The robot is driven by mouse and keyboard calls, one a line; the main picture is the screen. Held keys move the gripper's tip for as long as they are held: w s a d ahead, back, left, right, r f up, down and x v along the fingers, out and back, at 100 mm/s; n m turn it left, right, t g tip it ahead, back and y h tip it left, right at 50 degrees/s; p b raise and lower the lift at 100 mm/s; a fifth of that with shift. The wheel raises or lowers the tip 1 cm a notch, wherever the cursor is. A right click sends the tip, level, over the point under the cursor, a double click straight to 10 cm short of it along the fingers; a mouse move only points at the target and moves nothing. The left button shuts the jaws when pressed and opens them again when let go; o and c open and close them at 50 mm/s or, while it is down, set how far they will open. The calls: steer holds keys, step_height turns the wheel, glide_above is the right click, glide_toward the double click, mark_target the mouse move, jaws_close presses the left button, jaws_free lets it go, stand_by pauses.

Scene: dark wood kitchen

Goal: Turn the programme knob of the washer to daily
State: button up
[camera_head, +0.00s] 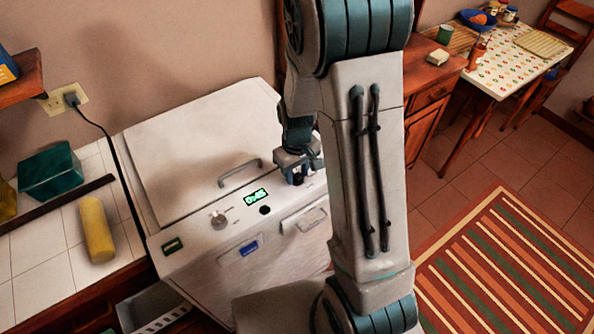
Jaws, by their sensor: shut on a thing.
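The white washer (190,150) stands left of centre, with its lid closed and a handle on the lid. Its front panel has a round light knob (218,219) at the left, with small marks I cannot read. A green lit display (257,197) shows 0:45, and a dark round button (265,210) sits below it. My gripper (297,180) points down at the right end of the panel. It is shut on a small part there, seemingly a knob, mostly hidden by the fingers. Its setting cannot be read. The left knob is clear of my gripper.
A tiled counter (30,255) at the left holds a yellow cylinder (97,230) and a green box (50,172). A black cord runs from a wall outlet (66,98) down beside the washer. A striped rug (510,265) covers the floor at right.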

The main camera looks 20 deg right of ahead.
steer(key=m+b, duration=0.1)
steer(key=m, duration=0.3)
steer(key=shift+m, duration=0.3)
steer(key=m, duration=0.5)
steer(key=m+p, duration=0.1)
steer(key=m, duration=0.4)
steer(key=shift+r, duration=0.15)
steer(key=m+p, duration=0.2)
steer(key=m, duration=0.3)
steer(key=shift+w, duration=0.1)
steer(key=shift+p, duration=0.3)
steer(key=o, duration=1)
